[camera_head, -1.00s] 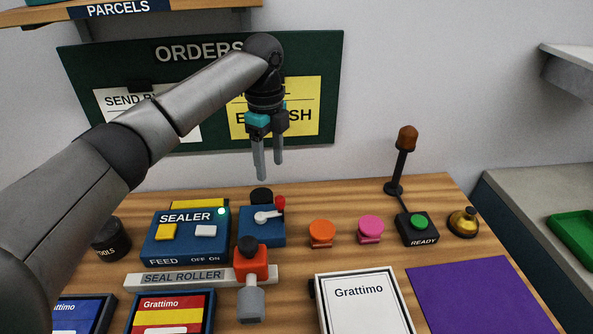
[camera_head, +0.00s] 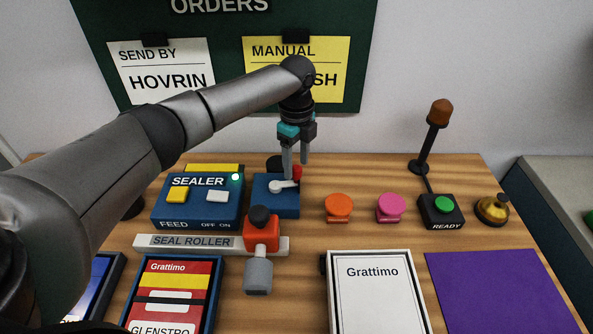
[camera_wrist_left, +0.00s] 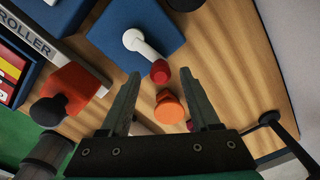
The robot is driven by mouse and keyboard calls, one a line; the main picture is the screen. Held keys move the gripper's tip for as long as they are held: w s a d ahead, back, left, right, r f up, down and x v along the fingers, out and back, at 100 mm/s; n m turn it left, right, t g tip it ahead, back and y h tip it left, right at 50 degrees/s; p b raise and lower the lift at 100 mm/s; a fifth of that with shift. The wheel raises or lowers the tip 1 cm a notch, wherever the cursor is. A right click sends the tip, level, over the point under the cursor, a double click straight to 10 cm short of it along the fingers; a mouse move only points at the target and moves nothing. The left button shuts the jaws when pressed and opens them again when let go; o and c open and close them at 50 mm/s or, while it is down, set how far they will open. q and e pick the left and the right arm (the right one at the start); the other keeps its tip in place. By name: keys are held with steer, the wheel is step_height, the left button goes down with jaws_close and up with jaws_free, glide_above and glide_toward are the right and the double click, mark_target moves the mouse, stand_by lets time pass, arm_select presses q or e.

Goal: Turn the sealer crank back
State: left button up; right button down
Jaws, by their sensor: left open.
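The sealer crank is a white lever (camera_head: 281,187) with a red knob (camera_head: 297,172) on a blue box (camera_head: 275,207) joined beside the sealer (camera_head: 197,202). In the head view the lever points right. My left gripper (camera_head: 296,173) is open, pointing down, with its fingertips at the crank's knob; one finger partly hides the lever's surroundings. In the left wrist view the red knob (camera_wrist_left: 159,71) shows between the two open fingers (camera_wrist_left: 160,84), near their tips. I cannot tell whether either finger touches it. My right gripper is in neither view.
An orange and red seal roller handle (camera_head: 261,235) stands close in front of the crank box. An orange button (camera_head: 339,207) and a pink button (camera_head: 390,207) are to the right. A lamp post (camera_head: 432,140) stands farther right. The purple mat (camera_head: 500,290) is bare.

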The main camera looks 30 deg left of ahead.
arm_select(q)
steer(key=shift+f, duration=1.2)
jaws_close()
